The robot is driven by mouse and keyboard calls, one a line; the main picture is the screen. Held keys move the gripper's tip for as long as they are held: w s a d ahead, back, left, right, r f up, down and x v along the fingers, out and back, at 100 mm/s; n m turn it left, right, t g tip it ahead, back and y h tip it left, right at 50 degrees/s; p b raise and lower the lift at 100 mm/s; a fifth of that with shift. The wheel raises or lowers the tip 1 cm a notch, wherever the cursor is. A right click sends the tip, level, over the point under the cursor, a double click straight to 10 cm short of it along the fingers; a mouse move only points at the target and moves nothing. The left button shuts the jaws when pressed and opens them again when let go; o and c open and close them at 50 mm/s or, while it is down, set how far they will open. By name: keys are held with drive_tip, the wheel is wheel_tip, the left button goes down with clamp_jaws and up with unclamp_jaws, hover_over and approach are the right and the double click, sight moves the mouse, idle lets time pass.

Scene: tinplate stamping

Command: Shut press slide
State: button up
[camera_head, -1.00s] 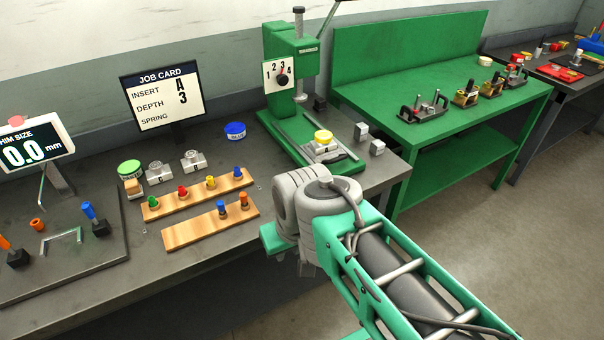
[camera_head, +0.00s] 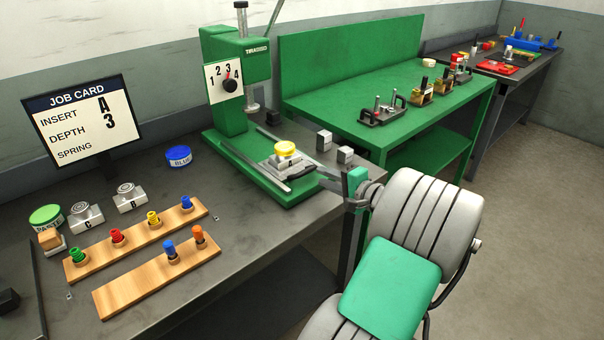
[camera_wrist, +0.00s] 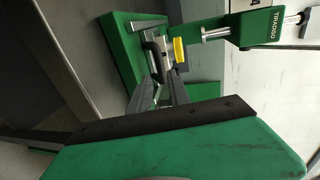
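The green press (camera_head: 222,110) stands at the back right of the grey bench, with its dial pointer near 3. Its slide (camera_head: 278,166) is out on the rails, in front of the column and clear of the ram, and carries a metal block with a yellow cap (camera_head: 285,148). In the wrist view the slide (camera_wrist: 160,62) and cap (camera_wrist: 179,50) lie just beyond my fingertips. My gripper (camera_head: 325,176) is at the slide's front end. Its fingers (camera_wrist: 160,88) are apart, with a gap between them near the slide's front. I cannot tell whether they touch it.
Two small metal blocks (camera_head: 345,155) stand right of the press, close to my gripper. Wooden strips (camera_head: 140,245) with coloured springs, metal inserts (camera_head: 129,197) and the job card (camera_head: 82,118) are to the left. A green bench (camera_head: 400,135) stands behind at right.

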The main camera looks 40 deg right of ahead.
sight(309, 172)
drive_tip(key=x, duration=0.7)
drive_tip(key=shift+w+a, duration=0.25)
drive_tip(key=shift+a, duration=0.15)
clamp_jaws()
idle(0.8)
